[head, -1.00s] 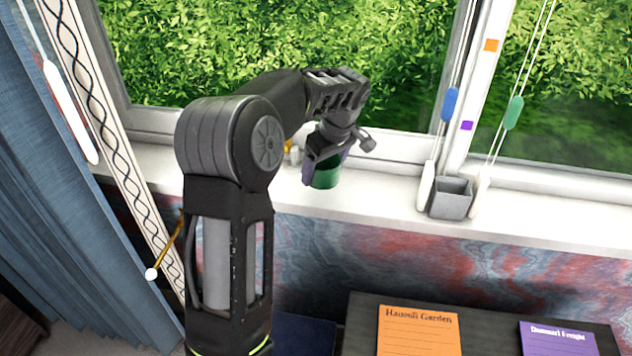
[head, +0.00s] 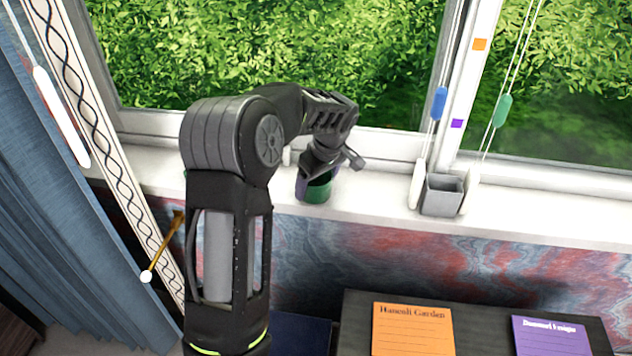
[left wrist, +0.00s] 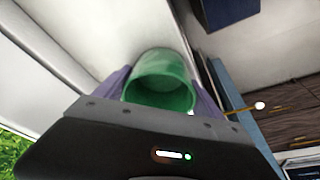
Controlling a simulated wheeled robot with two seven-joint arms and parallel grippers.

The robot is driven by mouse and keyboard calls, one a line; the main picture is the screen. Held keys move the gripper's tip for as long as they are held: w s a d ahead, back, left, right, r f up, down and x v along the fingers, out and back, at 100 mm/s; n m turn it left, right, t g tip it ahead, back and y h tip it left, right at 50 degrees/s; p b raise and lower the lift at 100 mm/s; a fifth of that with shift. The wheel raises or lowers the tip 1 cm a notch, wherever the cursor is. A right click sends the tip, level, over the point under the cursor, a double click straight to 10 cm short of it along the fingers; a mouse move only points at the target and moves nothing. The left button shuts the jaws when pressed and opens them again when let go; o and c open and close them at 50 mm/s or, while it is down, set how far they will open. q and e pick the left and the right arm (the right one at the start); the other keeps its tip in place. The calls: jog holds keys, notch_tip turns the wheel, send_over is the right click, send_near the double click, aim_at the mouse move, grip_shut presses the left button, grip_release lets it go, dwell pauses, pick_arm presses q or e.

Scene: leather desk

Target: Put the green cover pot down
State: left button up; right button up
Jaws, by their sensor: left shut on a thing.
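The green cover pot (head: 318,191) is at the white window sill (head: 370,198), left of the middle of the head view. My left gripper (head: 316,180) reaches down from above and is shut on the pot, with purple fingers on either side of it. In the left wrist view the pot (left wrist: 160,84) shows its open, empty-looking mouth between the two purple fingers (left wrist: 160,92). The pot looks upright and low at the sill; I cannot tell for sure whether its base touches. My right gripper is not in view.
A grey square box (head: 441,194) stands on the sill to the right, beside blind cords with blue and green toggles. The sill between pot and box is clear. Below, a dark desk (head: 352,318) holds an orange sheet (head: 412,328) and a purple one (head: 552,335).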

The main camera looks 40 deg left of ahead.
pick_arm(q)
jog(key=shift+f, duration=0.15)
jog(key=o, duration=1.5)
jog(key=shift+r, duration=0.25)
jog(key=b+v, duration=0.1)
jog(key=v, duration=1)
jog(key=shift+d+r, duration=0.15)
jog(key=shift+r, duration=0.25)
